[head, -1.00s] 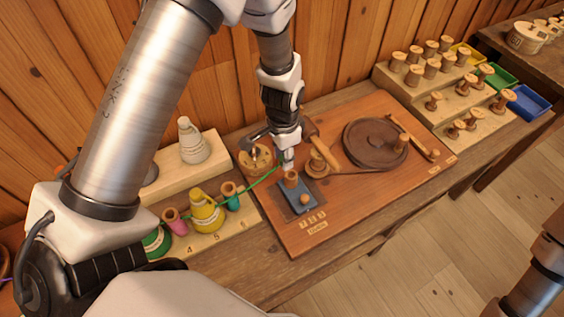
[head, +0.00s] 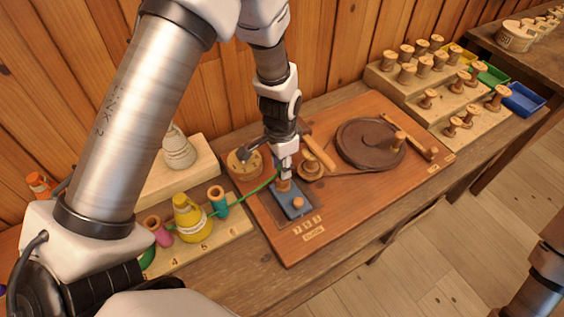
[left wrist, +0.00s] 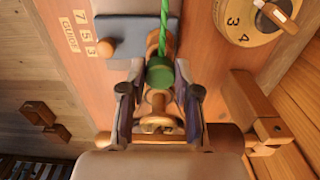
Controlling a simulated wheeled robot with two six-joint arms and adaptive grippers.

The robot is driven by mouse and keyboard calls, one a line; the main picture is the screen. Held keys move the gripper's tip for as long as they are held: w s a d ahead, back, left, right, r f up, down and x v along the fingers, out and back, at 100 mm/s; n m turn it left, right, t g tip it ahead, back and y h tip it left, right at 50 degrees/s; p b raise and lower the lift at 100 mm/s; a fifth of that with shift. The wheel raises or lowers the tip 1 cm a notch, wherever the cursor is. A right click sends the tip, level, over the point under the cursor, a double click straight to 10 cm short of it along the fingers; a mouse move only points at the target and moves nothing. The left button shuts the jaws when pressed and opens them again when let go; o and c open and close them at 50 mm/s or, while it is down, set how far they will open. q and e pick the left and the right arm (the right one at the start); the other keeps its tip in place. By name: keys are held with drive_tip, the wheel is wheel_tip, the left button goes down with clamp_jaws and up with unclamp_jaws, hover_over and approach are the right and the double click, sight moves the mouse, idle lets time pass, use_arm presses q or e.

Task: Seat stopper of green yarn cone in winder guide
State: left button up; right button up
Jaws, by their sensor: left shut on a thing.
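My left gripper (head: 285,172) is shut on the green stopper (left wrist: 159,72), which shows between the fingertips in the left wrist view. Green yarn (head: 250,191) runs from it, left past the yellow cone; it also shows in the left wrist view (left wrist: 164,25). The winder guide (head: 291,201) is a blue-grey plate with a wooden post and knob. The gripper is right at the post. The stopper overlaps the post (left wrist: 152,40) in the wrist view; I cannot tell whether they touch. The green yarn cone (head: 148,258) is mostly hidden behind my arm. My right gripper is out of view.
A yellow cone (head: 191,219) and pink and teal spools stand on the numbered rack. A numbered wooden dial (head: 243,164), a small spool (head: 311,169) and a dark wheel (head: 369,144) surround the guide. Spools fill a stepped rack at the right. The board's front right is clear.

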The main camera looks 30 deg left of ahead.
use_arm(q)
drive_tip(key=shift+w+f, duration=0.1)
drive_tip(key=shift+f+b, duration=0.75)
drive_tip(key=shift+f, duration=0.4)
drive_tip(key=o, duration=0.8)
drive_tip(key=shift+r, duration=0.1)
drive_tip(key=shift+o, duration=0.4)
drive_tip(key=o, duration=0.4)
drive_tip(key=shift+c, duration=0.2)
wheel_tip(320, 180, up, 9)
drive_tip(key=p, duration=0.8)
drive_tip(key=shift+r, duration=0.15)
